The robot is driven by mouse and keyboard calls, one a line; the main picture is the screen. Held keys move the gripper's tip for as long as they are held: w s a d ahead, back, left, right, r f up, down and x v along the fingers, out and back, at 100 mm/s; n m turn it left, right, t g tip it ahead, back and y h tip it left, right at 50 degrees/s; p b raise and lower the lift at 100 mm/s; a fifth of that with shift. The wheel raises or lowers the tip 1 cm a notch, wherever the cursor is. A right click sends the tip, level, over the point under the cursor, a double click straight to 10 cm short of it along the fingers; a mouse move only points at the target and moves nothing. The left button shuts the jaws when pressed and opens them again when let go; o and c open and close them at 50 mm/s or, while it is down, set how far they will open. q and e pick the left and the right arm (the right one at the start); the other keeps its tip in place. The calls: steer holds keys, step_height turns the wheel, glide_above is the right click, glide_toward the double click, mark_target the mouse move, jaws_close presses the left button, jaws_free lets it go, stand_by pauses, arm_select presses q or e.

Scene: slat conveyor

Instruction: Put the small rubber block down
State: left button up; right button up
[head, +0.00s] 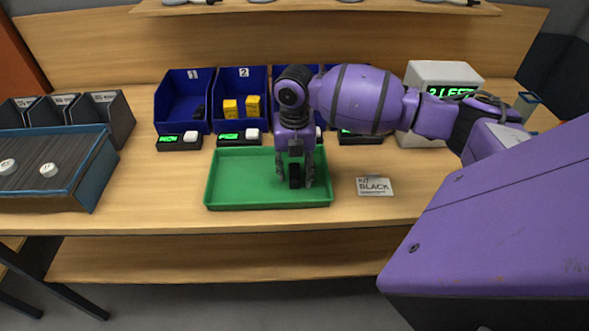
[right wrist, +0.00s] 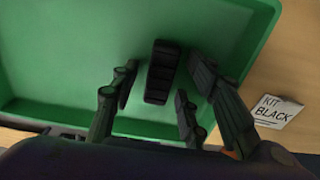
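The small rubber block (head: 295,176) is black and ribbed, and sits in the right part of the green tray (head: 240,200). My right gripper (head: 294,180) points down into the tray around it. In the right wrist view the block (right wrist: 162,72) lies between the spread fingers of the right gripper (right wrist: 163,85), with green tray floor visible on both sides of it. The fingers look apart from the block, so the gripper is open. Whether the block's underside rests fully on the floor is partly hidden. My left gripper is not in view.
A white card reading KIT BLACK (head: 374,186) lies right of the tray. Blue bins (head: 184,98) stand behind, one with yellow blocks (head: 230,108), with small green displays (head: 180,141) before them. A conveyor (head: 50,180) is at left; a white box reading 2 LEFT (head: 440,75) stands back right.

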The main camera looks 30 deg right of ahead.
mark_target(294, 173)
step_height(294, 173, up, 12)
steer(key=shift+r, duration=0.2)
stand_by(0.4)
jaws_close()
stand_by(1.4)
